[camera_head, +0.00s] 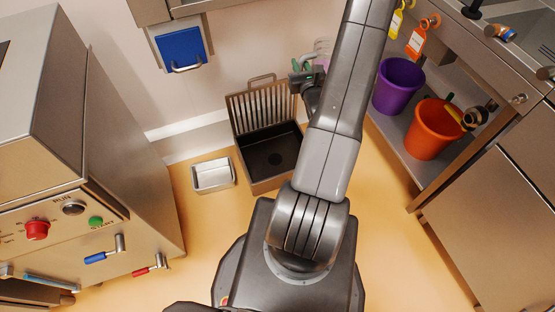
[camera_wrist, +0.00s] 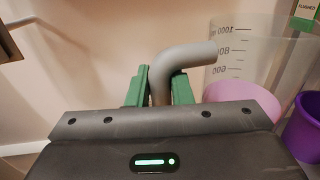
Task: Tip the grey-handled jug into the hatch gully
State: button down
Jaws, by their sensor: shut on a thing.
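My gripper (camera_wrist: 160,88) is shut on the grey handle (camera_wrist: 190,56) of the jug, its green fingers on either side of the handle. The jug (camera_wrist: 252,55) is clear plastic with volume marks, and a pink mass shows inside it. In the head view my gripper (camera_head: 299,77) is beyond my arm, and only part of the jug (camera_head: 322,46) shows; my arm hides the rest. The hatch gully (camera_head: 258,179) is a floor basin with a dark inside and a drain hole. Its slatted grate (camera_head: 252,108) stands raised at the back. My gripper is near the grate's right side.
A small metal tray (camera_head: 213,187) lies on the floor left of the gully. A purple bucket (camera_head: 397,88) and an orange bucket (camera_head: 432,130) stand on a shelf at right. A steel cabinet (camera_head: 70,130) with handles fills the left. A blue panel (camera_head: 181,48) hangs on the wall.

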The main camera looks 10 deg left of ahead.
jog(key=s+a+f+n+g+y+b, duration=0.1)
jog(key=s+a+f+b, duration=0.4)
jog(key=f, duration=1)
jog(key=s+a+f+n+g+y+b, duration=0.1)
jog(key=s+a+f+b, duration=0.5)
jog(key=f, duration=1)
jog(key=s+a+f+n+g+y+b, duration=0.1)
jog(key=s+a+f+n+y+b, duration=0.1)
jog(key=s+a+f+b, duration=0.4)
jog(key=a+f+y+b, duration=0.1)
jog(key=a+f+b, duration=0.3)
jog(key=f+b, duration=0.4)
jog(key=shift+a+f, duration=0.15)
jog(key=shift+f, duration=0.5)
jog(key=shift+r, duration=0.1)
jog(key=w+d+r+m+g+p, duration=0.2)
jog(key=w+d+r+m, duration=0.2)
jog(key=w+r+m, duration=0.1)
jog(key=w+m, duration=0.1)
jog(key=m, duration=0.1)
jog(key=shift+w+d+r+m+h, duration=0.15)
jog(key=shift+r+m+h, duration=0.15)
jog(key=shift+r+m, duration=0.1)
jog(key=shift+w+d+r+m+g+p, duration=0.25)
jog(key=shift+w+m+p, duration=0.25)
jog(key=shift+m+p, duration=0.25)
jog(key=shift+w+d+r+m+g+p, duration=0.15)
jog(key=shift+w+d+m+p, duration=0.3)
jog(key=shift+p, duration=0.4)
